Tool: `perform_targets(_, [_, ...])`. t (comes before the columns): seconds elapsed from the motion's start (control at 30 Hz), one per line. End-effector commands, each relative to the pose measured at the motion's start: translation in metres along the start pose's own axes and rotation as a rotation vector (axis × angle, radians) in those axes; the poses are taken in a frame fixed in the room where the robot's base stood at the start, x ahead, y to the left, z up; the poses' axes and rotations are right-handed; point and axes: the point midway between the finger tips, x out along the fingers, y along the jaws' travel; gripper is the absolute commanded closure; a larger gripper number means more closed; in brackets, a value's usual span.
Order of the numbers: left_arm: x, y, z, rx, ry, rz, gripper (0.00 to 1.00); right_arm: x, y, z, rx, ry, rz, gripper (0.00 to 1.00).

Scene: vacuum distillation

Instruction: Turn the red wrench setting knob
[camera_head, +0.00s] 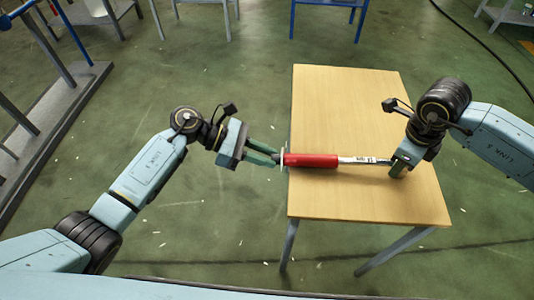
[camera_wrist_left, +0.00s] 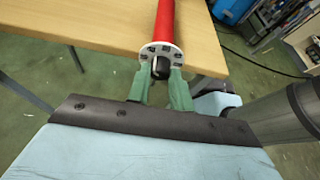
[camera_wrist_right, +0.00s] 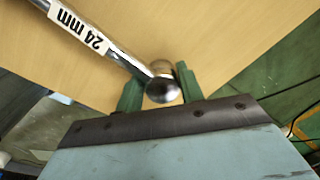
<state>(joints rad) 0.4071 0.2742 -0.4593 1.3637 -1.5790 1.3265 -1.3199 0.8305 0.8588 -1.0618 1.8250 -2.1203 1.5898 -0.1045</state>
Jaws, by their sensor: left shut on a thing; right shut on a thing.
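The red wrench (camera_head: 312,160) lies across the wooden table, its red handle to the left and its metal shaft to the right. A white "24 mm" label (camera_wrist_right: 80,29) shows on the shaft in the right wrist view. The setting knob (camera_wrist_left: 160,67) is the dark piece at the handle's end, within a pale marked ring. My left gripper (camera_head: 277,158) is shut on the knob at the table's left edge; it also shows in the left wrist view (camera_wrist_left: 161,77). My right gripper (camera_head: 396,170) is shut on the metal head (camera_wrist_right: 162,88) at the wrench's other end.
The wooden table (camera_head: 350,105) is otherwise bare, with free room behind and in front of the wrench. A metal frame (camera_head: 60,120) stands at the left. Blue-legged furniture (camera_head: 325,5) stands at the back. The green floor around the table is open.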

Motion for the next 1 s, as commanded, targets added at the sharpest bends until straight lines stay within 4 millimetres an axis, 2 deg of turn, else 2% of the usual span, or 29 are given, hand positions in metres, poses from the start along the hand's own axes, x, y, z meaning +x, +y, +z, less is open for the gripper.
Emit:
perform_targets(0.7, [0.0018, 0.0057, -0.0013, -0.483, -0.013, -0.262, 1.0, -0.0011, -0.0027, 0.0, 0.01, -0.002, -0.006, 1.0])
perform_targets(1.0, [0.0028, 0.0067, -0.0026, -0.617, -0.017, -0.334, 1.0, -0.0011, -0.0027, 0.0, 0.011, -0.002, -0.006, 1.0])
